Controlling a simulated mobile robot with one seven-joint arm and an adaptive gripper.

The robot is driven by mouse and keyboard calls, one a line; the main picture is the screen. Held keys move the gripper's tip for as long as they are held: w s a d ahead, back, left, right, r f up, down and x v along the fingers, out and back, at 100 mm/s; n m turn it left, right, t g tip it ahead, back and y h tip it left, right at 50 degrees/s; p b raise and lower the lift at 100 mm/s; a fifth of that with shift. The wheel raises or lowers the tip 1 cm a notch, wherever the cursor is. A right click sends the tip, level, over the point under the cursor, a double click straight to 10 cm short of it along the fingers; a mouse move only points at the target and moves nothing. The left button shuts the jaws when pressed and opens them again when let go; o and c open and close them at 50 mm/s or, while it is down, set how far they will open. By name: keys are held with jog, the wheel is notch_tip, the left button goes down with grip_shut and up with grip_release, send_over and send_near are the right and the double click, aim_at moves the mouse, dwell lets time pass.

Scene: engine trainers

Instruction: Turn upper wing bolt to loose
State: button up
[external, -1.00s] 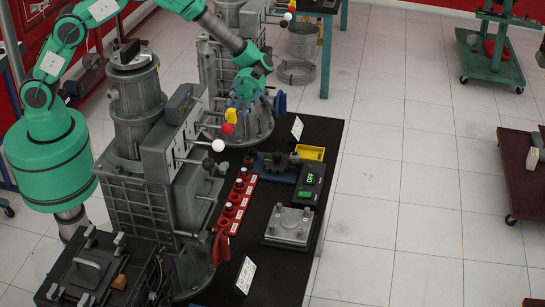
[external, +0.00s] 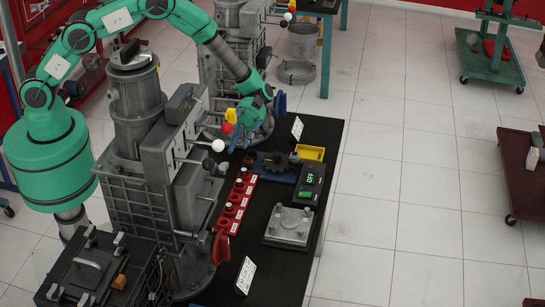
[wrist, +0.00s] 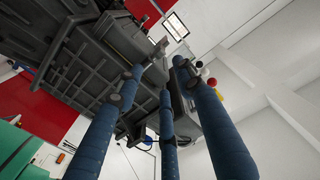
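My gripper (external: 243,138) has blue fingers and is just above and beside the grey engine trainer (external: 125,195), close to the lever with the red ball. In the wrist view my gripper (wrist: 160,80) shows three blue fingers, spread apart with nothing visible held between them. A small light-grey piece (wrist: 159,47) shows past the fingertips on the dark machine body; I cannot tell whether it is the upper wing bolt. The wing bolt is not clearly visible in the external view.
Levers with a red ball (external: 227,128) and a white ball (external: 218,145) stick out near my gripper. Below is a black table (external: 265,260) with a red rack (external: 236,205), a display box (external: 310,182), a metal plate (external: 289,227) and a yellow tray (external: 311,153).

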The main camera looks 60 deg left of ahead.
aim_at(226, 163)
jog(key=p+x, duration=0.1)
jog(key=x, duration=1.2)
jog(key=shift+s+d, duration=0.25)
jog(key=shift+s, duration=0.05)
grip_shut()
